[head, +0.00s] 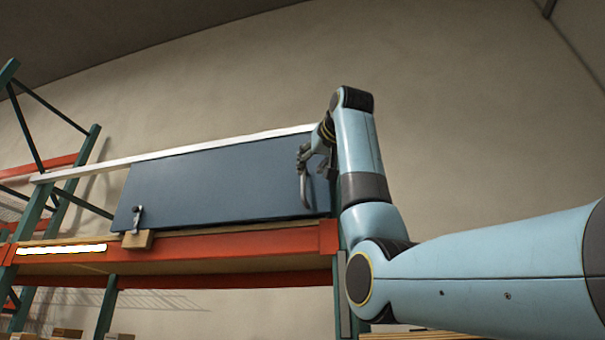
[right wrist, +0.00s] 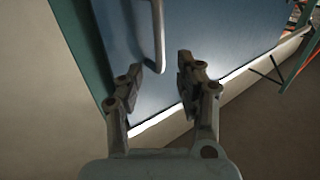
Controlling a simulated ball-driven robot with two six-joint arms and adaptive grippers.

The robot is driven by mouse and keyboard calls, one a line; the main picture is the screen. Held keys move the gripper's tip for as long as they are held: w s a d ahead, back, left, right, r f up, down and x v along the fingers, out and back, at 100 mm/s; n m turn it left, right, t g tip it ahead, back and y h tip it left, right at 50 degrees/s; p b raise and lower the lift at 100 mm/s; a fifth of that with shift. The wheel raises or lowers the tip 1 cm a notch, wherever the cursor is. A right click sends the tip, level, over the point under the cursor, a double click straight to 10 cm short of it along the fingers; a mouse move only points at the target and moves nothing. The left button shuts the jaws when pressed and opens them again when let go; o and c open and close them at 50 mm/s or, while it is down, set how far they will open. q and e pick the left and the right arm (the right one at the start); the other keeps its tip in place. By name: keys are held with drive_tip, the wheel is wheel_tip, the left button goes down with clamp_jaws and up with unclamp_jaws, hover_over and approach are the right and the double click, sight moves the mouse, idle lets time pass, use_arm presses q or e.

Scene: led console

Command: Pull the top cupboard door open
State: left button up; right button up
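The top cupboard door (head: 220,185) is a wide blue-grey panel on the upper shelf of a rack, and it looks shut. Its curved grey handle (head: 305,190) stands upright near the right end. My right gripper (head: 311,160) is at the upper end of this handle. In the right wrist view my right gripper (right wrist: 160,72) is open and empty, fingers pointing at the door. There the handle (right wrist: 158,35) ends just beyond the gap between the fingertips, and I see no contact. My left gripper is out of view.
A small metal clamp-like piece (head: 137,218) stands on a wooden block (head: 137,239) at the door's lower left. An orange beam (head: 220,246) runs below the door, and a white strip (head: 180,152) above it. A glowing white bar (head: 60,249) is at left. The wall right of the rack is bare.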

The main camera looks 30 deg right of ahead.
sight(304, 177)
drive_tip(key=p+x, duration=0.3)
drive_tip(key=x, duration=0.3)
drive_tip(key=shift+s+r, duration=0.1)
drive_tip(key=shift+w+d, duration=0.1)
drive_tip(key=shift+w, duration=0.45)
drive_tip(key=c, duration=0.7)
clamp_jaws()
drive_tip(key=shift+f, duration=0.25)
